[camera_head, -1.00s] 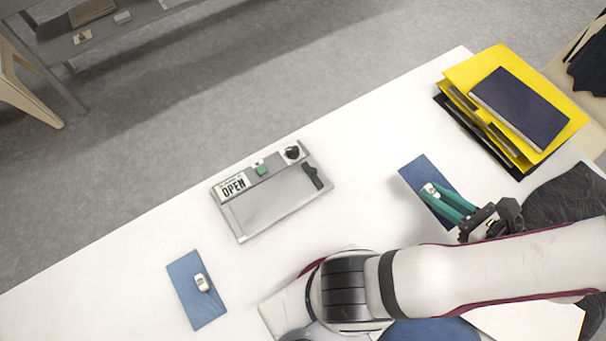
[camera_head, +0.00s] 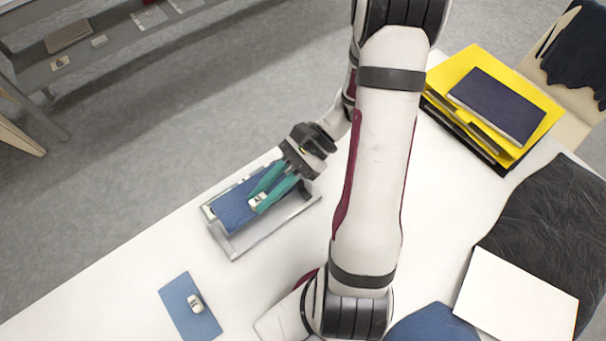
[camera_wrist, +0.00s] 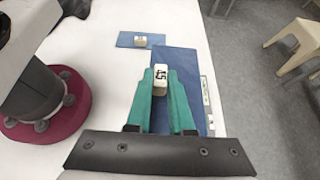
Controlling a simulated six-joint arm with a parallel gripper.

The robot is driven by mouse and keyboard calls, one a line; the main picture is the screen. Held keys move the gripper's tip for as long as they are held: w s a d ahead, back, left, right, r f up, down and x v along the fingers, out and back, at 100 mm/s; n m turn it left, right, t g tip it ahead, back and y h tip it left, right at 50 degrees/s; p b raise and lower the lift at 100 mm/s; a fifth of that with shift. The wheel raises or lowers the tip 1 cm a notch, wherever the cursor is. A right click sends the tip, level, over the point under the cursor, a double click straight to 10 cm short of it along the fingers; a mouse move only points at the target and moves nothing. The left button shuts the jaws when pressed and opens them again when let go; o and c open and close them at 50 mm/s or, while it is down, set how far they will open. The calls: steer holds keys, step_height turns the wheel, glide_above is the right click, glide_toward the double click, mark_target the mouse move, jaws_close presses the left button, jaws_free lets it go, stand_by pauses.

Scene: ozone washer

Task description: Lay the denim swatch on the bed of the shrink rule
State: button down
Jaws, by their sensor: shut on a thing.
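A dark blue denim swatch (camera_head: 231,208) with a white block (camera_head: 258,201) on it is in my gripper (camera_head: 262,201). The teal fingers are shut on the block, which reads 45 in the wrist view (camera_wrist: 161,77); the swatch stretches out beyond it (camera_wrist: 186,61). The rule's front rim and lower bed show.
A second blue swatch (camera_head: 188,309) with a white block lies on the white table at lower left, apart from the rule. Yellow folders (camera_head: 466,90) with a dark notebook (camera_head: 497,105) are at upper right. Black cloth (camera_head: 545,225) and a white board (camera_head: 515,297) lie at right.

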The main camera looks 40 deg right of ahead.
stand_by(0.3)
glide_toward(252, 233)
steer(key=shift+x, duration=2.1)
steer(key=c, duration=0.7)
jaws_free()
